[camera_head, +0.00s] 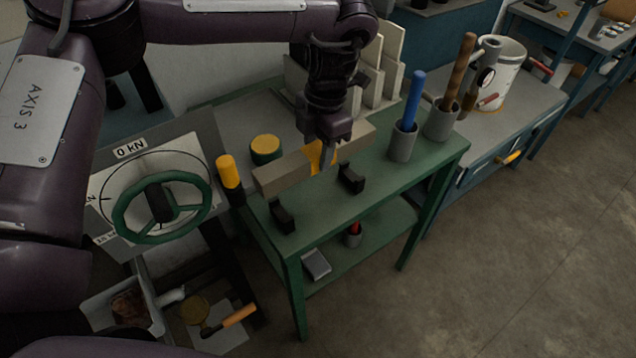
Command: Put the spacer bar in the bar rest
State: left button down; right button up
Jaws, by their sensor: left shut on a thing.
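My left gripper (328,155) comes down from above and is shut on the spacer bar (283,174). The bar rest is two black cradles on the green table, a left one (283,217) and a right one (351,180). The bar is behind the cradles in the picture and appears to be above the tabletop; the exact gap is hard to tell. My right gripper is not in view.
The green table (391,188) also holds a green tin with a yellow lid (265,149), a grey cup with a blue handle (404,140) and pale upright boards (386,65). A yellow-topped cylinder (228,172) and green handwheel (160,207) stand left. The tabletop's front is clear.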

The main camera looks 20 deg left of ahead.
pick_arm(q)
jog(key=shift+w+f+b, duration=0.1)
jog(key=shift+f+b, duration=0.25)
jog(key=shift+f, duration=4.45)
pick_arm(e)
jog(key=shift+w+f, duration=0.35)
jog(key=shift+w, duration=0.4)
pick_arm(q)
jog(key=shift+f, duration=0.15)
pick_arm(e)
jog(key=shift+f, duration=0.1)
pick_arm(q)
jog(key=c, duration=0.9)
grip_release()
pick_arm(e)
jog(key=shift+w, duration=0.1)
pick_arm(q)
jog(key=r, duration=0.8)
jog(key=w+d+r, duration=0.1)
jog(key=r, duration=0.3)
jog(key=shift+r+p, duration=0.1)
jog(key=shift+p, duration=0.25)
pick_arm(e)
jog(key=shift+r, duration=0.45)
